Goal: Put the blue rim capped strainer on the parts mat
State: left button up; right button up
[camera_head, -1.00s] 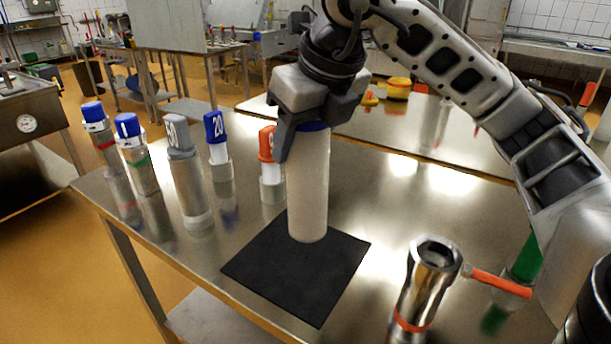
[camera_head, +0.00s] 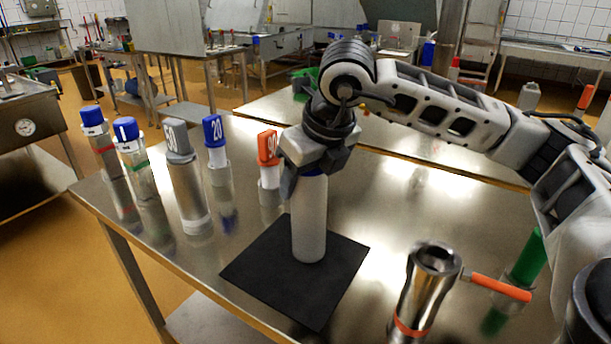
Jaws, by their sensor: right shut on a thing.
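The strainer (camera_head: 309,222) is a pale, upright cylinder with a blue rim near its top. Its lower end is over the black parts mat (camera_head: 257,268), and I cannot tell whether it touches the mat. My right gripper (camera_head: 312,176) is shut on the strainer's top and hides much of the blue rim. My left gripper is not in view.
Several capped cylinders stand along the left of the steel table, among them a grey-capped one (camera_head: 188,185) and an orange-capped one (camera_head: 268,165) close to my gripper. The table's middle right is clear.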

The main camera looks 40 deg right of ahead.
jog(key=o, duration=1.4)
jog(key=shift+f, duration=0.1)
jog(key=shift+r, duration=0.25)
jog(key=v, duration=1.2)
jog(key=shift+p, duration=0.3)
jog(key=shift+f, duration=0.1)
